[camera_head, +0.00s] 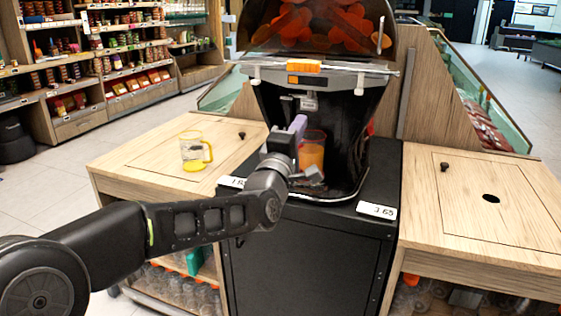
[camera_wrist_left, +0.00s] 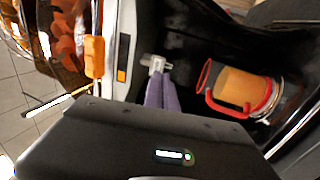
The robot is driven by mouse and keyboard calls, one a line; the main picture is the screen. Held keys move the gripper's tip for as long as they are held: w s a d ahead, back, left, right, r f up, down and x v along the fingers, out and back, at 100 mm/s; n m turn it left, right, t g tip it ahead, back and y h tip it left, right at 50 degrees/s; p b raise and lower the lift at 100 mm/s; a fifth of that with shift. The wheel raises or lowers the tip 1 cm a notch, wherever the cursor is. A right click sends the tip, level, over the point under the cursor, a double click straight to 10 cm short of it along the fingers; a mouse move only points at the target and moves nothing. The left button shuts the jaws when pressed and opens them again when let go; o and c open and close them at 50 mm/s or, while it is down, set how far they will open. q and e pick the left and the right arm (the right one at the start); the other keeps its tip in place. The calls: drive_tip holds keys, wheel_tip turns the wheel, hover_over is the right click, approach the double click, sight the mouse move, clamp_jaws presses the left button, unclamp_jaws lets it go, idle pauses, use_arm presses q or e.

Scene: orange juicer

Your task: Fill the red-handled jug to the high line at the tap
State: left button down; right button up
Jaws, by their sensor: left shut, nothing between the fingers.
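The red-handled jug (camera_head: 312,153) stands inside the juicer's black bay, below and beside the tap (camera_head: 309,103). It has a red rim and handle and holds orange juice; it also shows in the left wrist view (camera_wrist_left: 240,88). I cannot make out its high line. My left gripper (camera_head: 299,121) is shut and empty, its purple fingers raised just below the tap. In the left wrist view, the fingertips (camera_wrist_left: 157,74) appear at or close to the tap (camera_wrist_left: 156,63); contact is unclear. No juice stream is visible. My right gripper is out of view.
The juicer's hopper of oranges (camera_head: 325,22) is above the bay. A clear yellow-handled jug (camera_head: 192,150) stands on the left wooden counter (camera_head: 135,160). The right wooden counter (camera_head: 470,220) is largely clear, with a black knob and a hole.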

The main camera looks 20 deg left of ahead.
use_arm(q)
drive_tip(key=v, duration=0.8)
drive_tip(key=shift+s, duration=0.3)
